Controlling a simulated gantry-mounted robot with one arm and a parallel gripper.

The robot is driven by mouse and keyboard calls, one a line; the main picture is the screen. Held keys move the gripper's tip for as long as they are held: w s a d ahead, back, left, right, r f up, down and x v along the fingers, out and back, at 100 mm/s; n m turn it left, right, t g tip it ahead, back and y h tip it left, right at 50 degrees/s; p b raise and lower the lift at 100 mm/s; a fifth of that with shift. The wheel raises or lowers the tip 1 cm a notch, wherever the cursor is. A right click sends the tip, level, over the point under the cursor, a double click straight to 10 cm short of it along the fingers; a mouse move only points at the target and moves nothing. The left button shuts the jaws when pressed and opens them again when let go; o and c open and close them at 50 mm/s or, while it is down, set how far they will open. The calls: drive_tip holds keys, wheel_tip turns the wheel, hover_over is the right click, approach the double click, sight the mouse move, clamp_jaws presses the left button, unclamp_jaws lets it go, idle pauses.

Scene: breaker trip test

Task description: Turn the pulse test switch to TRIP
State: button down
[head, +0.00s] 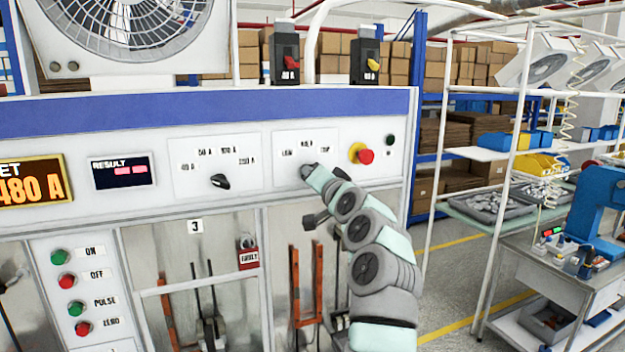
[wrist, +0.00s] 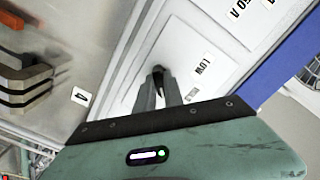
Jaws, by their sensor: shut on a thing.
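The pulse test switch (wrist: 158,69) is a small dark knob on a white plate (head: 286,157) with labels LOW on the left, a blurred one at the top and one that reads like TRIP on the right. My gripper (head: 306,172) reaches it from the lower right and covers most of it in the head view. In the wrist view my gripper (wrist: 159,80) has its two grey fingers closed around the knob. The fingers hide most of the knob, so I cannot tell which label it points to.
Left of the plate is another black selector knob (head: 220,181) with ampere labels. Right of it is a red button on a yellow collar (head: 364,156). A red tag with a padlock (head: 248,257) hangs below. The RESULT display (head: 122,171) shows unreadable red marks.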

idle(0.4)
drive_tip(key=c, duration=1.4)
unclamp_jaws()
drive_tip(key=shift+c, duration=0.2)
drive_tip(key=b+v, duration=0.2)
drive_tip(key=v, duration=0.9)
drive_tip(key=shift+a, duration=0.1)
drive_tip(key=shift+w+f, duration=0.1)
